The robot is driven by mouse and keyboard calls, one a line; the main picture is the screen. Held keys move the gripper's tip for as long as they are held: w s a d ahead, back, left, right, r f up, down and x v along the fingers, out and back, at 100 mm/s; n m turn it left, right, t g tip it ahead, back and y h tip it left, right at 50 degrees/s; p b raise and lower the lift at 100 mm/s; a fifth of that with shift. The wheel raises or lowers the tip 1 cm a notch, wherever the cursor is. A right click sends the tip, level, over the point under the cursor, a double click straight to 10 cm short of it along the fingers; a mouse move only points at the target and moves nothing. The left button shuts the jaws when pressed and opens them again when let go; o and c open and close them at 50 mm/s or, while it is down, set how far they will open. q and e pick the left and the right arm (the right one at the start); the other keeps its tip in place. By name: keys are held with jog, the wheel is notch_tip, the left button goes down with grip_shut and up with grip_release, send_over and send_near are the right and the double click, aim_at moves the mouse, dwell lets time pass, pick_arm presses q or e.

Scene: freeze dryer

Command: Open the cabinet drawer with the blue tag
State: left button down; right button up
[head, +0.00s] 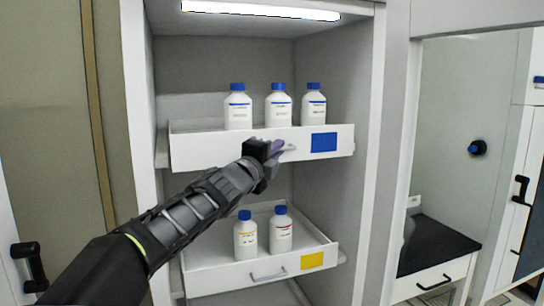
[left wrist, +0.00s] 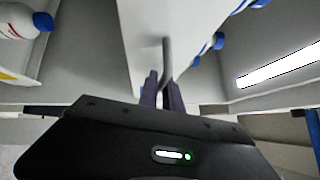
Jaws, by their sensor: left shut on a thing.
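The drawer with the blue tag (head: 205,153) is the upper one in the cabinet and stands slightly out from its shelf. Its blue tag (head: 324,142) is at the right of the white front. My left gripper (head: 277,148) is at the middle of that front, shut on the drawer handle (head: 291,147). In the left wrist view the fingers (left wrist: 163,92) close around the grey handle bar (left wrist: 167,60). My right gripper is in neither view.
Three white bottles with blue caps (head: 278,107) stand in the upper drawer. The lower drawer with a yellow tag (head: 312,261) is also out and holds two bottles (head: 246,238). The cabinet's side panel (head: 370,160) is on the right. A black counter (head: 435,243) lies beyond it.

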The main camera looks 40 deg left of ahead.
pick_arm(q)
jog(key=s+d+b, duration=0.5)
jog(key=d+b, duration=0.1)
jog(key=d, duration=0.2)
jog(key=s+d+b, duration=0.6)
jog(key=d, duration=0.2)
jog(key=shift+s+d, duration=0.3)
jog(key=shift+d, duration=0.1)
jog(key=shift+f, duration=0.1)
jog(key=c, duration=1.8)
grip_release()
jog(key=v, duration=0.7)
jog(key=shift+s+b, duration=0.3)
jog(key=shift+s, duration=0.1)
